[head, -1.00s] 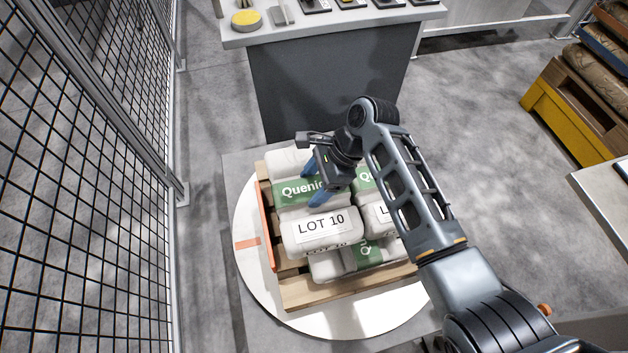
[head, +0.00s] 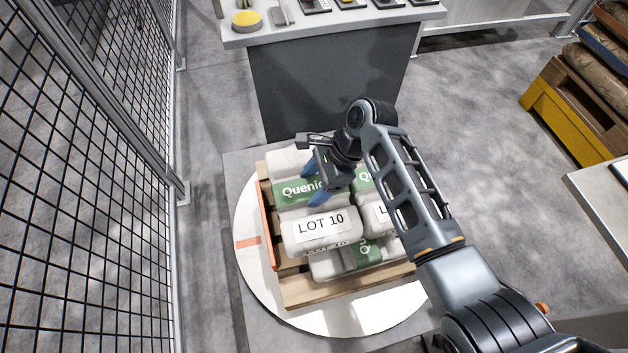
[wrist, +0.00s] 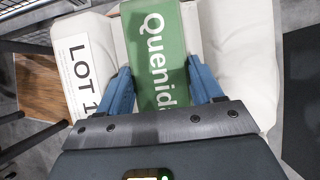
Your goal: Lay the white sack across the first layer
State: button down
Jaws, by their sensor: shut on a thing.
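In the wrist view my gripper (wrist: 157,85) is shut on the sack. A second labelled sack (head: 378,217) lies to its right, partly hidden by my arm. Lower sacks (head: 345,262) show under the front edge.
The pallet stands on a round white turntable (head: 252,275) with an orange mark. A wire fence (head: 90,190) runs along the left. A grey bench (head: 330,85) stands behind. A yellow stand (head: 560,115) with brown sacks is at the far right.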

jog(key=shift+w+f, duration=0.1)
jog(key=shift+f, duration=0.4)
dwell(0.4)
jog(key=c, duration=0.5)
grip_release()
jog(key=shift+c, duration=0.2)
jog(key=o, duration=0.4)
jog(key=shift+o, duration=0.3)
jog(key=shift+f, duration=0.1)
jog(key=shift+b+v, duration=0.35)
jog(key=shift+v, duration=3.6)
